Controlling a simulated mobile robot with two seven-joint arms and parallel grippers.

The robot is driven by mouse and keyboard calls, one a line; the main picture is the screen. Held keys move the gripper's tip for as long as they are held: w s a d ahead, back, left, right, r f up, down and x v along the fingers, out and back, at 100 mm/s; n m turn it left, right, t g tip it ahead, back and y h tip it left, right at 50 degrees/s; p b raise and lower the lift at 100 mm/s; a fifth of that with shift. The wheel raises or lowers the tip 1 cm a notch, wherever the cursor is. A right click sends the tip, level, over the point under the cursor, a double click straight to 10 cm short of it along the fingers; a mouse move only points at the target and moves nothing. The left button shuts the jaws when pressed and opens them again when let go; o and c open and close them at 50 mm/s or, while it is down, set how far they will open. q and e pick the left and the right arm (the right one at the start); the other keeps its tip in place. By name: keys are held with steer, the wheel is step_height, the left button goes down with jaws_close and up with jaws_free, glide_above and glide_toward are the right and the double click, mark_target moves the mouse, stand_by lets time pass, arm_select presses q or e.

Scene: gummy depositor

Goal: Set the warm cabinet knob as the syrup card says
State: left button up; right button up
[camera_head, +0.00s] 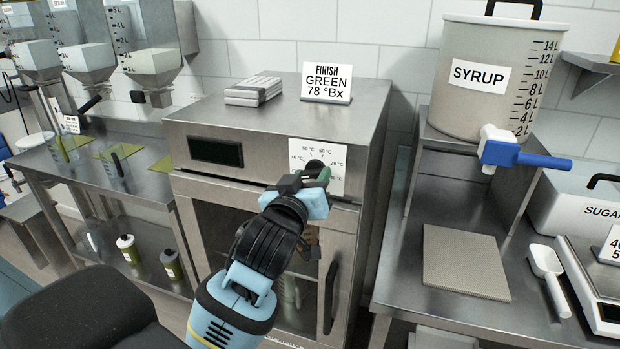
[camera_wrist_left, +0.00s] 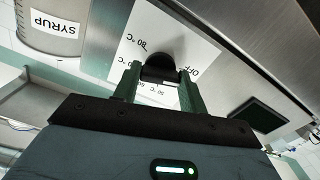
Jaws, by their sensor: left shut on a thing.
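The warm cabinet (camera_head: 275,128) is a steel box with a glass door, standing in the middle of the head view. Its black knob (camera_head: 315,166) sits on a white dial plate (camera_head: 334,155) marked in °C; the knob also shows in the left wrist view (camera_wrist_left: 160,68). My left gripper (camera_head: 318,179) is shut on the knob, with a green finger on each side. The syrup card (camera_head: 327,83) on the cabinet top reads "FINISH GREEN 78 °Bx". My right gripper is not in view.
A grey pack (camera_head: 253,91) lies on the cabinet top, left of the card. A dark display (camera_head: 215,151) is on the cabinet front. The syrup tank (camera_head: 487,80) with a blue-handled tap stands at right. A door handle (camera_head: 331,298) sticks out below the dial.

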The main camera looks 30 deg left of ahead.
arm_select(q)
steer(key=m, duration=0.9)
steer(key=shift+r, duration=0.1)
steer(key=m, duration=0.4)
steer(key=shift+m, duration=1.7)
steer(key=o, duration=1)
